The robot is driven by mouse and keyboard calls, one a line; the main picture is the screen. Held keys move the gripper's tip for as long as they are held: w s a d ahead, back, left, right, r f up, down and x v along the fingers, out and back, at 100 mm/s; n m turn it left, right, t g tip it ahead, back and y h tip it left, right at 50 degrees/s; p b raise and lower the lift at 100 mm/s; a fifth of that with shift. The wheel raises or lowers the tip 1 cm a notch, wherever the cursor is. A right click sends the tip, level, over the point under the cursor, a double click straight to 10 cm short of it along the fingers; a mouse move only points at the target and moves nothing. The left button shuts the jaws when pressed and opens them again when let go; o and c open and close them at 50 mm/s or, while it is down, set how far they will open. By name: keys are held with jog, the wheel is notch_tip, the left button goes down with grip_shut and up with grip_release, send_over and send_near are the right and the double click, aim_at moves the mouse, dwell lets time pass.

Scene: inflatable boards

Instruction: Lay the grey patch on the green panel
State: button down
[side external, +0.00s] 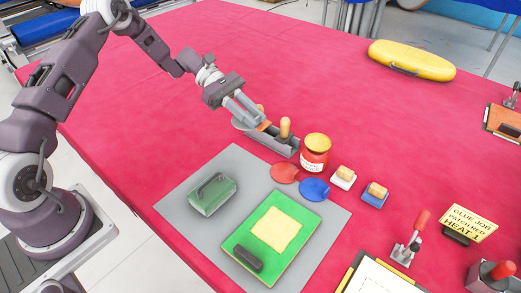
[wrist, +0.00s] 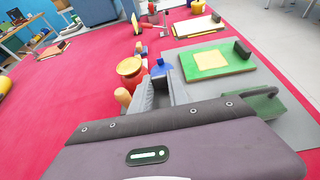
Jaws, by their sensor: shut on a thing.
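The green panel (side external: 294,215) lies flat on a grey mat, with a pale yellow square (side external: 277,228) on it and a dark block (side external: 248,258) at its near edge. The panel also shows in the wrist view (wrist: 238,63). I cannot pick out a separate grey patch; a red disc (side external: 285,172) and a blue disc (side external: 314,189) lie beside the panel. My gripper (side external: 257,117) is beyond the panel, low over a grey holder (side external: 284,146). It is shut on a small orange-brown piece (side external: 263,126), partly hidden by the fingers. The fingers show in the wrist view (wrist: 158,94).
A wooden-handled tool (side external: 285,127) stands in the holder, close to my fingers. A red jar (side external: 315,155) is just right of it. A green block with a handle (side external: 211,195) sits on the grey mat (side external: 176,207). The red cloth behind is mostly clear.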

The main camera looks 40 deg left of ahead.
notch_tip(320, 180, up, 8)
jog(key=s+d+f+m+g+y, duration=0.25)
jog(key=s+d+m+g, duration=0.2)
jog(key=s, duration=0.25)
jog(key=s+d+f+m+g+y, duration=0.1)
jog(key=s+d+f+m+g, duration=0.2)
jog(key=s+m+g, duration=0.3)
jog(key=s+a+f+m+y, duration=0.25)
jog(key=s+m+y, duration=0.25)
jog(key=m+y, duration=0.3)
jog(key=s+a+f+m+y, duration=0.1)
jog(key=s+a+m+y, duration=0.3)
jog(key=s+m+y, duration=0.45)
jog(key=w+d+r+m+t+y, duration=0.1)
jog(key=w+r+m+t+y, duration=0.1)
jog(key=w+m+t, duration=0.55)
jog(key=w+d+r+m+t+y, duration=0.1)
jog(key=w+r+m+t+y, duration=0.3)
jog(key=m+t, duration=0.5)
jog(key=w+d+r+m+t+h, duration=0.1)
jog(key=w+d+m+t+h, duration=0.2)
jog(key=d+m+t+h, duration=0.4)
jog(key=m+h, duration=0.4)
jog(key=h, duration=0.2)
send_over(281, 223)
notch_tip(281, 223, down, 9)
jog(key=shift+f, duration=3.6)
